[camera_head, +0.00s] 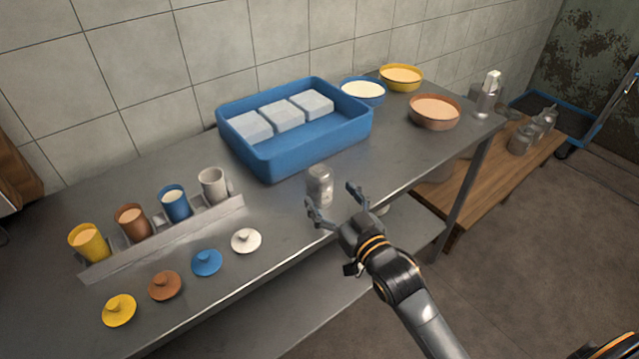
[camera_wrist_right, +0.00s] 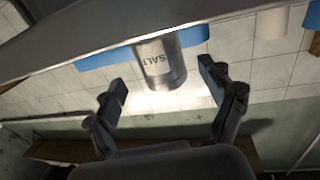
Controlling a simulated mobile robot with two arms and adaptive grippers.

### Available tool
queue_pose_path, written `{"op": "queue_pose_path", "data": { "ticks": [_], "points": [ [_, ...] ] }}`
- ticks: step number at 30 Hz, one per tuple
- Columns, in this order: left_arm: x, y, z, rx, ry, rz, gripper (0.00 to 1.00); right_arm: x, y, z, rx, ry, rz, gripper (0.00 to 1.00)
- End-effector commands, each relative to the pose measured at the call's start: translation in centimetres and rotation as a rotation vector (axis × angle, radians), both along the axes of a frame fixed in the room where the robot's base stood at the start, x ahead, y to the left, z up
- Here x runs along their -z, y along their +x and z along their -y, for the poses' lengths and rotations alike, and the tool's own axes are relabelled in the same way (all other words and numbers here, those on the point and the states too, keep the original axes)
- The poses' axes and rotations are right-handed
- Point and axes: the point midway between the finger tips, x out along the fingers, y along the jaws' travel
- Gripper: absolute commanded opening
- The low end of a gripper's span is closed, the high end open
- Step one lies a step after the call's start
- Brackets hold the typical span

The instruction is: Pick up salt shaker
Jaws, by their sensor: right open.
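The salt shaker (camera_head: 320,187) is a small clear and grey cylinder standing upright near the front edge of the metal table, just in front of the blue tray. In the right wrist view the shaker (camera_wrist_right: 160,62) shows its SALT label, upside down in that picture. My right gripper (camera_head: 336,198) is open at the shaker, with its fingers spread to either side. In the right wrist view the gripper (camera_wrist_right: 163,92) has the shaker ahead between its fingertips, with gaps on both sides.
The blue tray (camera_head: 270,165) with white blocks stands behind the shaker. A rack (camera_head: 165,240) of cups is at left, with several coloured lids, including a white lid (camera_head: 246,240), in front. Bowls, including a brown bowl (camera_head: 435,112), stand at the back right. The table's front edge is close.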

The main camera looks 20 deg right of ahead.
Motion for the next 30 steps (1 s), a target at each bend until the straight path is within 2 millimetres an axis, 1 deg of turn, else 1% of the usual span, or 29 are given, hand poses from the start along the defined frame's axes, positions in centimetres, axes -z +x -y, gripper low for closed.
{"op": "queue_pose_path", "data": {
  "ticks": [3,6,10,13,19,23,24,26,27,29,30],
  "points": [
    [-0.5,0.7,0.1,-0.001,-0.001,0.011,0.4,-0.4,1.4,-0.4,0.0,0.0,0.002,0.82],
    [-0.9,0.8,0.2,-0.001,-0.003,0.013,0.4,-0.5,3.0,-0.8,0.001,0.0,0.001,0.82],
    [-0.9,0.7,0.4,-0.002,-0.005,0.012,0.4,-0.3,4.5,-1.1,0.0,0.0,0.0,0.82],
    [-1.0,0.7,0.4,-0.002,-0.006,0.012,0.4,-0.2,4.9,-1.2,0.0,0.0,0.0,0.82],
    [-0.9,0.6,0.4,-0.003,-0.005,0.009,0.4,-0.2,4.9,-1.2,0.0,0.0,0.0,0.82],
    [-0.9,0.4,0.4,-0.003,-0.006,0.007,0.4,-0.2,4.9,-1.2,0.0,0.0,0.0,0.56],
    [-0.9,0.4,0.4,-0.002,-0.006,0.006,0.4,-0.2,4.9,-1.2,0.0,0.0,0.0,0.48],
    [-0.9,0.3,0.4,-0.002,-0.006,0.006,0.4,-0.2,4.9,-1.2,0.0,0.0,0.0,0.35],
    [-0.9,0.3,0.4,-0.002,-0.006,0.006,0.4,-0.2,4.9,-1.2,0.0,0.0,0.0,0.27],
    [-0.9,0.3,0.4,-0.002,-0.006,0.006,0.4,-0.2,4.9,-1.2,0.0,0.0,0.0,0.15],
    [-0.9,0.3,0.4,-0.002,-0.005,0.005,0.4,-0.3,4.9,-1.2,0.0,0.0,0.002,0.14]
  ]
}}
